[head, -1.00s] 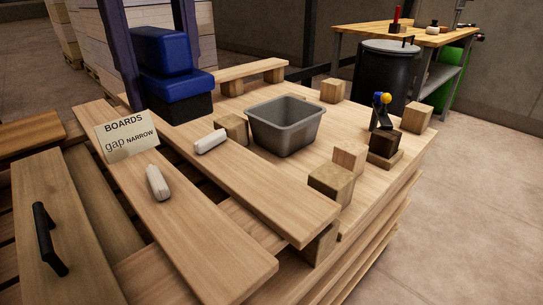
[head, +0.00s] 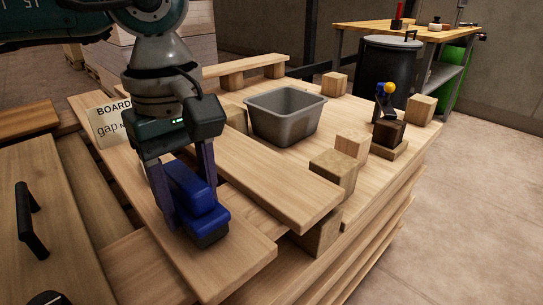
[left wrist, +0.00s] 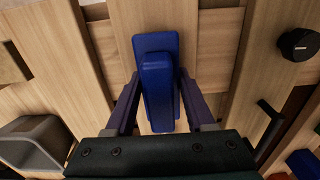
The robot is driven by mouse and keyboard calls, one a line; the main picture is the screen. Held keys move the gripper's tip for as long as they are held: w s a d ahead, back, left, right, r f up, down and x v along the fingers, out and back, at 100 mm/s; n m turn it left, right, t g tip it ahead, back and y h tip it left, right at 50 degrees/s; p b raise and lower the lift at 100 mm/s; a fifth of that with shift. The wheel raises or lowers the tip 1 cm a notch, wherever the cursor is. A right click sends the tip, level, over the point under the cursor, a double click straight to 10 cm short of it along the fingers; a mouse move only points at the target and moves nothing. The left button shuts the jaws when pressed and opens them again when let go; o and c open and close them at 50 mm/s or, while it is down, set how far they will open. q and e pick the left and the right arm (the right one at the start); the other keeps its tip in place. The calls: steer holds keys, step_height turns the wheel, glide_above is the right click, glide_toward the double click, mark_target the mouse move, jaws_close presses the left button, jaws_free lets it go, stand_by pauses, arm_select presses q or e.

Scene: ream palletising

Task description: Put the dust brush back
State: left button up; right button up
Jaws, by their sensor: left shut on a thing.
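The dust brush (head: 195,200) has a blue body and handle and a dark bristle block underneath. My left gripper (head: 190,207) is shut on it, one finger on each side, pointing down. The brush is low over the front part of the left long board; I cannot tell whether its bristles touch the wood. In the left wrist view the blue brush (left wrist: 157,75) lies lengthwise between the fingers (left wrist: 160,108) of my left gripper. My right gripper is not in view.
A grey bin (head: 285,115) stands on the pallet deck among several wooden blocks (head: 334,168). A card (head: 108,125) reading BOARDS is partly behind my arm. A black handle (head: 28,212) is on the plank at left. A black drum (head: 388,70) and a workbench stand behind.

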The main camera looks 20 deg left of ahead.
mark_target(184, 175)
arm_select(q)
steer(key=shift+f, duration=0.1)
steer(key=shift+f, duration=0.15)
steer(key=o, duration=1.3)
steer(key=shift+r, duration=0.5)
step_height(184, 175, up, 11)
steer(key=p, duration=0.3)
steer(key=shift+r, duration=0.2)
